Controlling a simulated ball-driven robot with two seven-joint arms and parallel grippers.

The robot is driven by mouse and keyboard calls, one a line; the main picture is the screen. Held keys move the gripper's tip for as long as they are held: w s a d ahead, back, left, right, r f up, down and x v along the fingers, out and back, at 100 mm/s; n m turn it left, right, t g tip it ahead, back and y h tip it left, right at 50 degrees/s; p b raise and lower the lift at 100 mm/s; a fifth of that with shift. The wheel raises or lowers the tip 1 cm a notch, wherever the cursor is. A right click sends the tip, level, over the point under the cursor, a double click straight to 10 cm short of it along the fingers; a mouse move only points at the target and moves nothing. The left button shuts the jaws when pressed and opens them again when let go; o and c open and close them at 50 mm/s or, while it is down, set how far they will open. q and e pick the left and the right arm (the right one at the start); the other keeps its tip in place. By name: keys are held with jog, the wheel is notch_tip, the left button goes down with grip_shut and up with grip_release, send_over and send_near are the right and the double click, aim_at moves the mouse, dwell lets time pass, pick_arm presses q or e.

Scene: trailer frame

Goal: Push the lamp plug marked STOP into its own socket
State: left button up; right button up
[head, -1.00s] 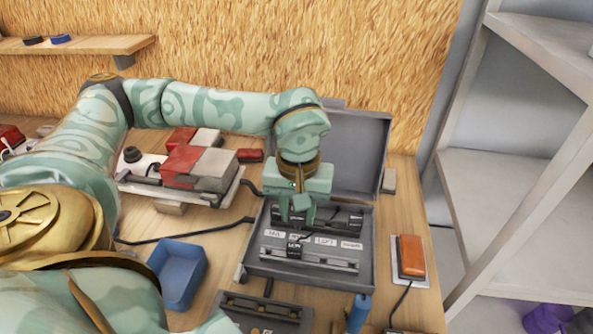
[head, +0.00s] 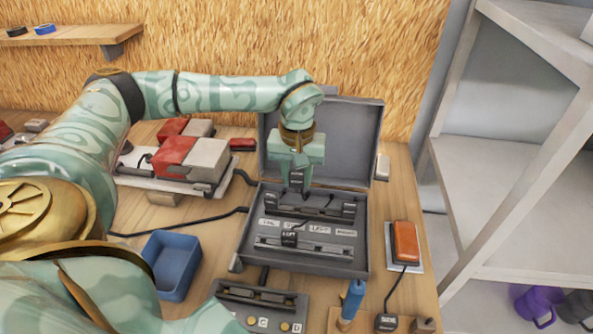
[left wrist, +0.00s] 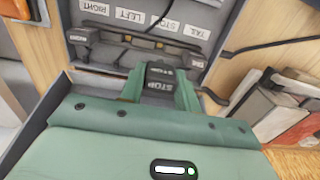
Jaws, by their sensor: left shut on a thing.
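My left gripper (head: 298,178) is shut on the dark lamp plug marked STOP (left wrist: 160,85), its lettering facing the left wrist camera. In the head view the STOP plug (head: 296,181) hangs between the fingers over the dark back rack (head: 320,204) of the open grey box. The box holds a row of white labels; STOP (left wrist: 168,26) reads in the left wrist view, between LEFT and TAIL. The STOP socket opening is not clearly visible. My right gripper is out of view.
The box lid (head: 330,140) stands open behind the gripper. A blue tray (head: 172,265) is left of the box, an orange lamp (head: 405,243) right, and red-and-white lamps (head: 185,158) behind left.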

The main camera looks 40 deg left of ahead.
aim_at(297, 186)
pick_arm(q)
jog(key=shift+f, duration=0.1)
jog(key=shift+f, duration=1.7)
jog(key=shift+f, duration=0.15)
jog(key=shift+f, duration=0.3)
jog(key=shift+f, duration=0.5)
jog(key=shift+f, duration=0.15)
